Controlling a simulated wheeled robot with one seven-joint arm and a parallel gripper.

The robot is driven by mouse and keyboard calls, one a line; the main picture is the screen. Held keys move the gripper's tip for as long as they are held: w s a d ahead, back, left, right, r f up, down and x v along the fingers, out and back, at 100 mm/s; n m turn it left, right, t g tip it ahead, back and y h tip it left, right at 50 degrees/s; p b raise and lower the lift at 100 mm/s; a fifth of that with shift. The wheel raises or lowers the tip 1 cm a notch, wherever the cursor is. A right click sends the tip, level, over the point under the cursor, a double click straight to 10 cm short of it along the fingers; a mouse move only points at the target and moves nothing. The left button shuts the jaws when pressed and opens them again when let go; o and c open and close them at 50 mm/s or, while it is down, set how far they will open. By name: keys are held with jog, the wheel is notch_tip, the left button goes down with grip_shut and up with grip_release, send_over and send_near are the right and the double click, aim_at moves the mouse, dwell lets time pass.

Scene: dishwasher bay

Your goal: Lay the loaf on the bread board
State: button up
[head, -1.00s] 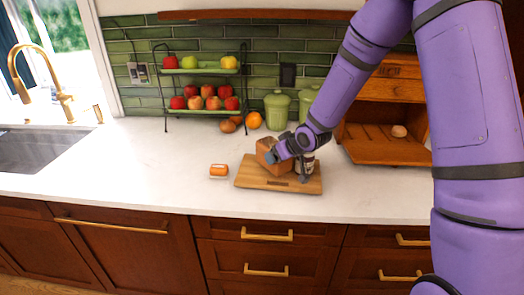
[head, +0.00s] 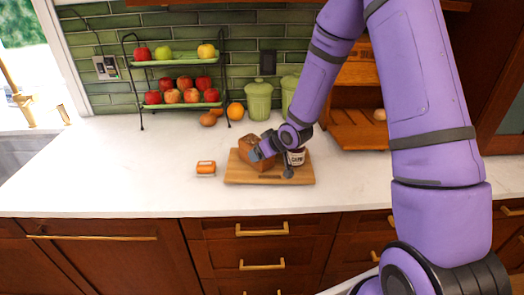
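The brown loaf (head: 248,146) is at the back left of the wooden bread board (head: 242,179) and appears to rest on it. A jar with a pale label (head: 297,157) stands on the board's right part, partly behind my gripper. My gripper (head: 272,164) is low over the board, in front of the loaf and jar. Its two fingers are spread apart, one in front of the loaf's right side and one near the jar. I see nothing clearly held between them. The fingers hide part of the loaf.
An orange-labelled block or can (head: 206,168) lies left of the board. A two-tier fruit rack (head: 181,105), loose fruit and green canisters (head: 258,100) stand behind. A wooden bread box (head: 357,128) is at the back right. The counter's left part is clear.

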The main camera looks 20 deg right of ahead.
jog(key=o, duration=1)
jog(key=shift+o, duration=0.2)
jog(key=shift+s+d+r, duration=0.1)
jog(key=shift+s+r, duration=0.05)
jog(key=shift+r, duration=0.15)
jog(key=s+d+r+m+h, duration=0.1)
jog(key=s+d+r+h, duration=0.15)
jog(key=s+r, duration=0.45)
jog(key=s+d+r+h, duration=0.1)
jog(key=s+d+r, duration=0.25)
jog(key=r, duration=0.55)
jog(key=s+a+r+m+g, duration=0.1)
jog(key=s+r, duration=0.6)
jog(key=s, duration=0.5)
jog(key=s+a+r+m+g, duration=0.1)
jog(key=s+r+m+g, duration=0.1)
jog(key=s+r, duration=0.5)
jog(key=s, duration=0.5)
jog(key=shift+s+m, duration=0.3)
jog(key=shift+s, duration=0.1)
jog(key=shift+a, duration=0.1)
